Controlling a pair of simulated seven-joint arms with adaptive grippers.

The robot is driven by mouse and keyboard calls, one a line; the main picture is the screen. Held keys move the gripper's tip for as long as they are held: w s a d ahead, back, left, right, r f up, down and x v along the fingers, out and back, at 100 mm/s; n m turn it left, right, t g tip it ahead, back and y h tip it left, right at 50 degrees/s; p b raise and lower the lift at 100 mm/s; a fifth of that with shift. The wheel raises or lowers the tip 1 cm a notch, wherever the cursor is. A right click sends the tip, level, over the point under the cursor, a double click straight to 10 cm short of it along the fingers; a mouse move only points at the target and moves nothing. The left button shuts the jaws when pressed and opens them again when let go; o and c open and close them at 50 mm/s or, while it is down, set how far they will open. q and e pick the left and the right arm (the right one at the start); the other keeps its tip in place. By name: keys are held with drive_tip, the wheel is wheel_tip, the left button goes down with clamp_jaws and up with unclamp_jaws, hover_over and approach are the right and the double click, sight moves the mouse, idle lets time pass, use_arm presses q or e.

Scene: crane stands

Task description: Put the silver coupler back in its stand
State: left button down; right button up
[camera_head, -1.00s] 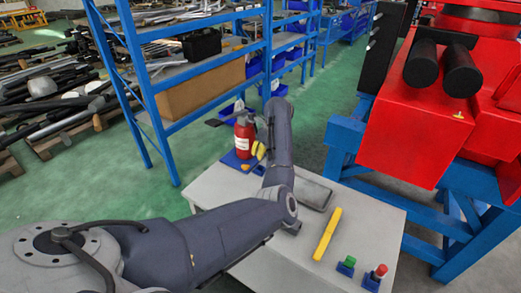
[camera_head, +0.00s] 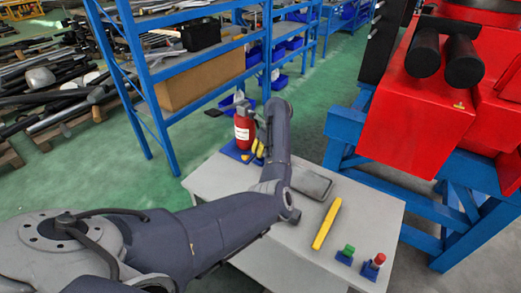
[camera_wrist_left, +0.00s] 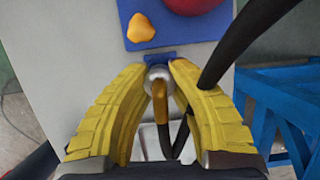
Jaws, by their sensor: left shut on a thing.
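In the left wrist view, the silver coupler (camera_wrist_left: 158,74) is a round metal piece between the yellow fingertips of my left gripper (camera_wrist_left: 158,78), which is shut on it. An orange-brown part hangs from its near side. A small blue block, which looks like its stand (camera_wrist_left: 158,58), is right beyond the coupler. I cannot tell whether the coupler touches it or sits in it. In the head view my left gripper (camera_head: 258,150) is low at the table's far left, beside the red extinguisher, and my forearm hides most of it. My right gripper is not in view.
The red extinguisher (camera_head: 243,130) stands on a blue plate (camera_wrist_left: 132,42) by the gripper. A black hose (camera_wrist_left: 240,40) passes close by.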

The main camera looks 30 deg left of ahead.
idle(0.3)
use_arm(q)
drive_tip(key=shift+n+g, duration=0.4)
drive_tip(key=shift+n, duration=0.7)
drive_tip(key=shift+m+t, duration=0.5)
drive_tip(key=shift+m, duration=0.9)
drive_tip(key=shift+f, duration=0.15)
drive_tip(key=shift+f, duration=1.1)
drive_tip(key=c, duration=1.2)
unclamp_jaws()
drive_tip(key=shift+c, duration=0.2)
drive_tip(key=shift+r, duration=0.1)
drive_tip(key=shift+v, duration=2.4)
